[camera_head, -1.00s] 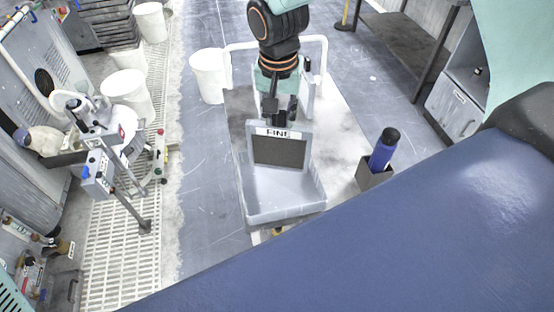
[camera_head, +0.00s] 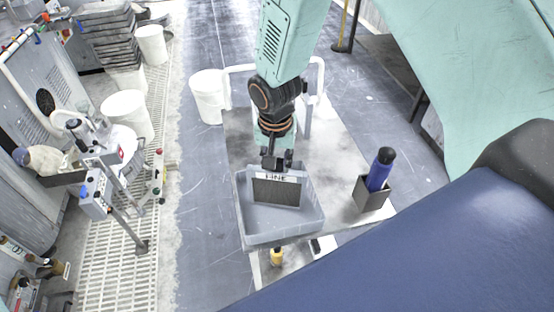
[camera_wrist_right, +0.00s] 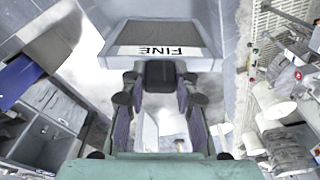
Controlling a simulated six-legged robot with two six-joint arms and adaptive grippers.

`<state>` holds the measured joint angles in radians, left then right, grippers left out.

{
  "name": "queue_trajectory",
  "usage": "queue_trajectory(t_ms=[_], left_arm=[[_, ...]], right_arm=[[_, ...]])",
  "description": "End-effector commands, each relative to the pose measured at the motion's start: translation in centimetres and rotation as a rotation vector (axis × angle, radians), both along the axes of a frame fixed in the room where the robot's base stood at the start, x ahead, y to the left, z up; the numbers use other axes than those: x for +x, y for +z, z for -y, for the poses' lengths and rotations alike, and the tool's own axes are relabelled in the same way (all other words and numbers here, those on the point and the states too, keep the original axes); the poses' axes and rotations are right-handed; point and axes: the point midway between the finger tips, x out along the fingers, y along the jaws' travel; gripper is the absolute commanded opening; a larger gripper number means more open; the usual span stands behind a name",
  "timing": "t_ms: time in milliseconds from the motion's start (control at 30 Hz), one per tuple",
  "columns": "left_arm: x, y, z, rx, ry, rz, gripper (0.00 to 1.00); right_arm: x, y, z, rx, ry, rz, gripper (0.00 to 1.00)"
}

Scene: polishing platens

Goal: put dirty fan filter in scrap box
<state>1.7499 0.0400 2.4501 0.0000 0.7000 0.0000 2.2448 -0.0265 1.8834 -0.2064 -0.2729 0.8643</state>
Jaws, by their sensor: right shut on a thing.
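The fan filter (camera_head: 277,192) is a dark panel in a grey frame with a white "FINE" label along its top edge. My right gripper (camera_head: 277,164) is shut on that labelled edge from above. The filter hangs within the outline of a grey open box (camera_head: 283,234); I cannot tell whether it touches the floor of the box. In the right wrist view the filter (camera_wrist_right: 160,35) lies beyond the fingers, and the gripper (camera_wrist_right: 160,75) meets its labelled edge. The box carries no readable scrap marking. My left gripper is not in view.
The box stands on a cart (camera_head: 340,170) with a white rail behind. A dark holder (camera_head: 371,196) with a blue bottle (camera_head: 380,168) stands right of the box. White buckets (camera_head: 208,95) stand at the left. A yellow-topped item (camera_head: 276,257) is below the box's front.

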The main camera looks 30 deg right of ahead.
Motion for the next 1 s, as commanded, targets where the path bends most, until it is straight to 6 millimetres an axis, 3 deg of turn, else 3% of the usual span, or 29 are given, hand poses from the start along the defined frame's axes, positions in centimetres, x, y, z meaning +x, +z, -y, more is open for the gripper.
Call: queue_trajectory(t_ms=[33,67,300,700,1000], left_arm=[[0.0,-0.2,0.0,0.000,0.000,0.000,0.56],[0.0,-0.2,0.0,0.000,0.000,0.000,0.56],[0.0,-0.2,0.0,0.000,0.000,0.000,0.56],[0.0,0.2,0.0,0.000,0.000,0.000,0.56],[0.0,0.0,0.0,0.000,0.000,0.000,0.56]], right_arm=[[0.0,-0.3,0.0,0.000,0.000,0.000,0.00],[0.0,-0.3,0.0,0.000,0.000,0.000,0.30],[0.0,-0.2,0.0,0.000,0.000,0.000,0.50],[0.0,0.3,0.0,0.000,0.000,0.000,0.52],[-0.4,5.6,-0.4,-0.001,0.000,0.004,0.52]])
